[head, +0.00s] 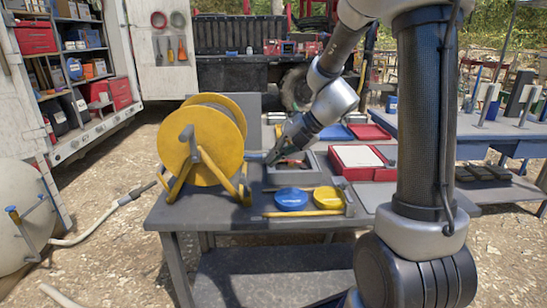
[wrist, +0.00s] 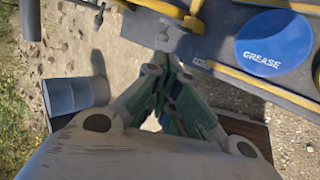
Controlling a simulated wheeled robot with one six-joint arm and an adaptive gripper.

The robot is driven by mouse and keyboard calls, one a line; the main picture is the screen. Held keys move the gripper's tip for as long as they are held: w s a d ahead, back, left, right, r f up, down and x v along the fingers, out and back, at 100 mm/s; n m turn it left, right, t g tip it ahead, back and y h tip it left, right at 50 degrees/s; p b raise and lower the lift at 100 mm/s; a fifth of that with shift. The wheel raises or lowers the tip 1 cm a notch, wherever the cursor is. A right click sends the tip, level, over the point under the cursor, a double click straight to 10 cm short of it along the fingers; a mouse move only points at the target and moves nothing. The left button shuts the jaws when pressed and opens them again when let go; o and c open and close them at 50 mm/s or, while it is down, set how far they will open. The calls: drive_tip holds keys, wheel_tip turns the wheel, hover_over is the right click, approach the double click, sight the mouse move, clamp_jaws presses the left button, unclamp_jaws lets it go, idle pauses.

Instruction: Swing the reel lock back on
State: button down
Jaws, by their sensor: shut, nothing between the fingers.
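The yellow reel (head: 203,140) stands upright on its yellow frame at the left end of the dark workbench. My gripper (head: 268,157) is just right of the reel's frame, low over the bench, fingers pointing left and down. In the wrist view the fingers of my gripper (wrist: 163,66) are closed together and hold nothing. A small grey piece (wrist: 173,36) lies just beyond the fingertips, beside yellow frame bars (wrist: 160,7). It may be the reel lock; I cannot tell whether the fingertips touch it or how it is set.
On the workbench (head: 230,218) are a blue grease lid (head: 291,198), a yellow lid (head: 328,197), a grey tray (head: 293,179) and a red tray (head: 357,160). A pale tank (head: 22,215) with a hose stands left. A blue-grey drum (wrist: 75,94) shows in the wrist view.

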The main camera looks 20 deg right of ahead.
drive_tip(key=x, duration=1)
drive_tip(key=shift+a+f, duration=0.2)
drive_tip(key=shift+f, duration=0.15)
drive_tip(key=shift+w, duration=0.1)
drive_tip(key=a, duration=0.1)
drive_tip(key=w+a, duration=0.1)
drive_tip(key=a, duration=0.1)
drive_tip(key=shift+a, duration=0.1)
